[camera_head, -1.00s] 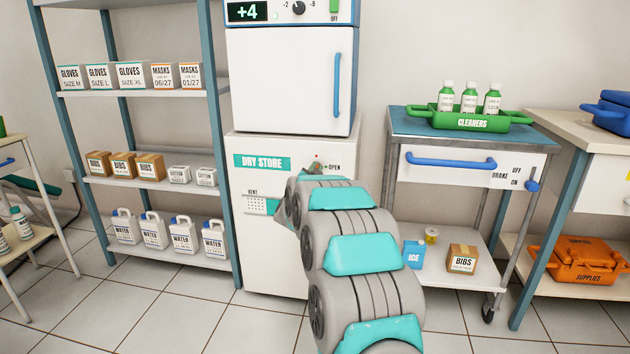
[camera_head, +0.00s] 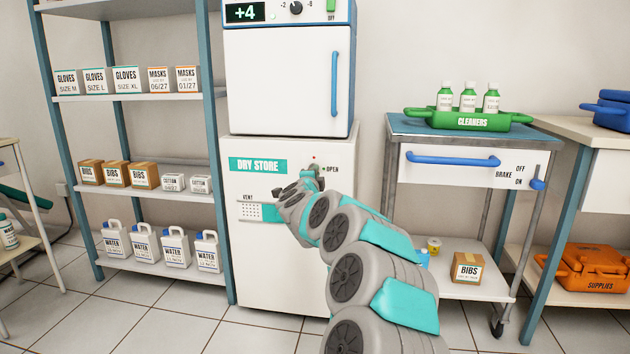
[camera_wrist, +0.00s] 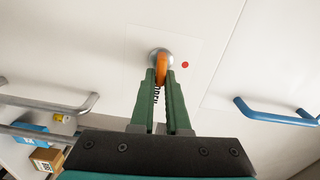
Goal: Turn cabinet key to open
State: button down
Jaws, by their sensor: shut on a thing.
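The white dry store cabinet (camera_head: 290,285) stands below the fridge unit, its door looking shut. My gripper (camera_head: 314,172) is at the upper right of its door, beside the OPEN label (camera_head: 332,169). In the wrist view, my gripper (camera_wrist: 162,88) is shut on the orange key (camera_wrist: 161,68), with a green finger on each side. The key sits in a round metal lock (camera_wrist: 152,54) and its orange part lies on the side towards the OPEN lettering, partly hidden by the fingers. A red dot (camera_wrist: 185,65) is beside the lock.
The fridge unit (camera_head: 285,80) with a blue handle (camera_head: 335,84) sits on top. Shelving (camera_head: 212,150) with boxes and water jugs stands at left. A trolley (camera_head: 470,170) with a green cleaners tray (camera_head: 408,121) stands close at right. Floor in front is clear.

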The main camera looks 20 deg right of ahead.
jog(key=shift+f+m+b, duration=0.15)
jog(key=shift+m+b, duration=0.2)
jog(key=shift+m, duration=0.25)
jog(key=c, duration=0.9)
grip_release()
jog(key=shift+s, duration=0.1)
jog(key=v, duration=0.7)
jog(key=shift+s+a, duration=0.2)
jog(key=shift+s, duration=0.05)
